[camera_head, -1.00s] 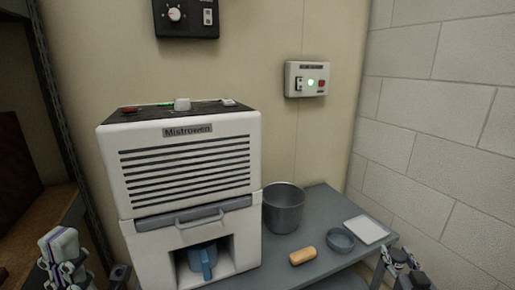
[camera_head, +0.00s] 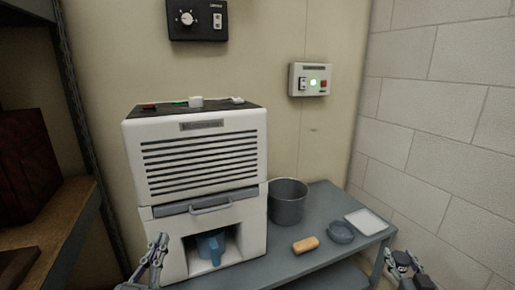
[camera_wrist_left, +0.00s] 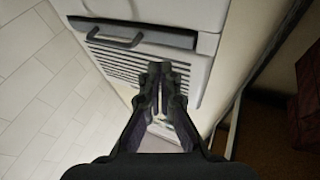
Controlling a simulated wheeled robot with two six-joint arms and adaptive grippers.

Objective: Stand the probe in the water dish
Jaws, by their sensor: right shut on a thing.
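A small round blue-grey dish (camera_head: 341,232) stands on the grey table to the right. I cannot make out a probe in any view. My right gripper (camera_head: 402,262) is at the bottom right edge, in front of the table and below the dish in the picture. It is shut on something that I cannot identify. My left gripper (camera_head: 160,246) is in front of the lower left of the white machine (camera_head: 195,160). In the left wrist view its fingers (camera_wrist_left: 167,75) are close together, with nothing visible between them.
On the grey table (camera_head: 333,203) stand a metal bucket (camera_head: 288,203), a tan block (camera_head: 305,245) and a white flat tray (camera_head: 369,222). A blue jug (camera_head: 212,247) is in the machine's recess. Wall boxes (camera_head: 310,80) hang behind. A wooden shelf (camera_head: 45,238) is at the left.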

